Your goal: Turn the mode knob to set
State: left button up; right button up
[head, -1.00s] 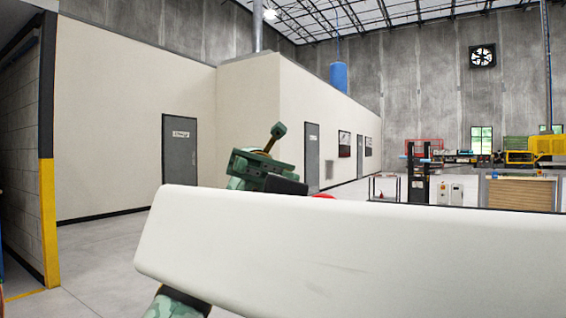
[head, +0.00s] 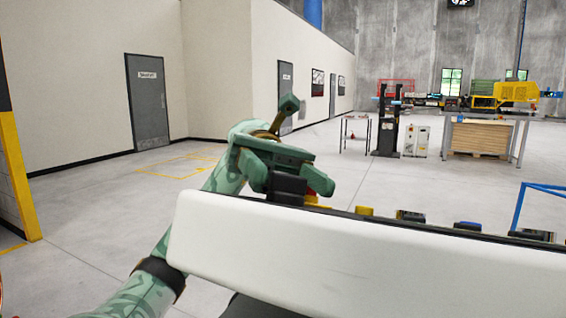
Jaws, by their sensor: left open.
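A white control panel or console (head: 370,262) fills the lower right, seen from its plain white side. Along its far top edge stand a yellow piece (head: 364,210), a dark piece with some yellow (head: 410,216), a blue-topped piece (head: 467,225) and a dark piece (head: 532,235). I cannot tell which is the mode knob, and its setting does not show. My green left gripper (head: 305,187) is open at the panel's far left corner, by a small red and yellow part (head: 312,199). Its fingertips are partly hidden; contact cannot be told. My right gripper is not in view.
A blue tube frame (head: 538,188) stands at the right behind the panel. Farther back are a black post machine (head: 387,125), a bench with wooden boards (head: 480,137) and a cart (head: 355,130). Open grey floor (head: 110,215) lies at left.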

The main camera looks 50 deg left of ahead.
pick_arm(q)
jog(key=c, duration=1)
